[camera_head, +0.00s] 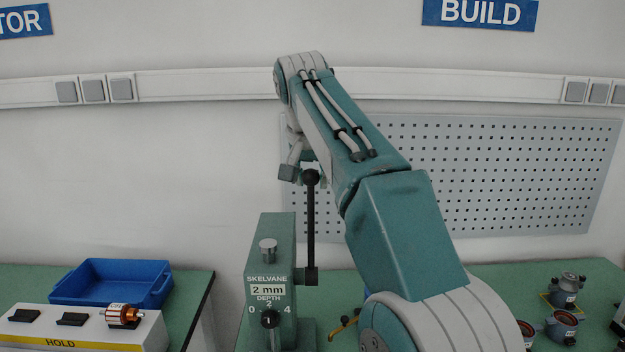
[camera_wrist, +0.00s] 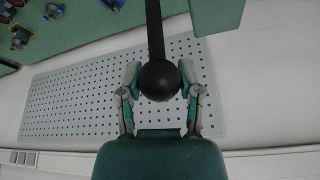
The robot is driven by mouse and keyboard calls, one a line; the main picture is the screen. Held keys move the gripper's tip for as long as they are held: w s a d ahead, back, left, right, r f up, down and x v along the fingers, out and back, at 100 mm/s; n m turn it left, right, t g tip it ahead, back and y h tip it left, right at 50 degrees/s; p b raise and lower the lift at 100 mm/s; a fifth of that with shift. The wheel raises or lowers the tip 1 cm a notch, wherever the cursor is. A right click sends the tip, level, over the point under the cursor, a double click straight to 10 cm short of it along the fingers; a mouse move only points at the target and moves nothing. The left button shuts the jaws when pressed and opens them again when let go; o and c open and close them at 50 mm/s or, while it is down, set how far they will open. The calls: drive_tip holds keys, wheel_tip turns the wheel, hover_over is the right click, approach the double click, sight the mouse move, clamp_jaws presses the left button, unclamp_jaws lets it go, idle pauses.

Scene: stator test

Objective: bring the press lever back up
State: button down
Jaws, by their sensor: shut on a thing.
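The press (camera_head: 270,260) is a green upright body with a "2 mm" depth label and a dial at its front. Its black press lever (camera_head: 311,225) stands upright on the press's right side, with a round black knob at its top. My gripper (camera_head: 305,175) is at the knob, partly hidden by my arm. In the wrist view my gripper (camera_wrist: 160,85) has one finger on each side of the black knob (camera_wrist: 158,80) and is shut on it. The lever's rod (camera_wrist: 155,30) runs up out of that view.
Several motor parts (camera_head: 565,320) stand on the right bench. A perforated board (camera_head: 500,175) is on the wall behind my arm.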

drive_tip(key=shift+a+f, duration=0.1)
drive_tip(key=shift+c, duration=1.3)
unclamp_jaws()
drive_tip(key=shift+a, duration=0.2)
drive_tip(key=shift+d, duration=0.1)
drive_tip(key=shift+r, duration=0.35)
drive_tip(key=shift+v, duration=2.05)
drive_tip(key=s+a, duration=0.3)
drive_tip(key=s, duration=0.8)
drive_tip(key=shift+s, duration=0.4)
drive_tip(key=shift+a, duration=0.15)
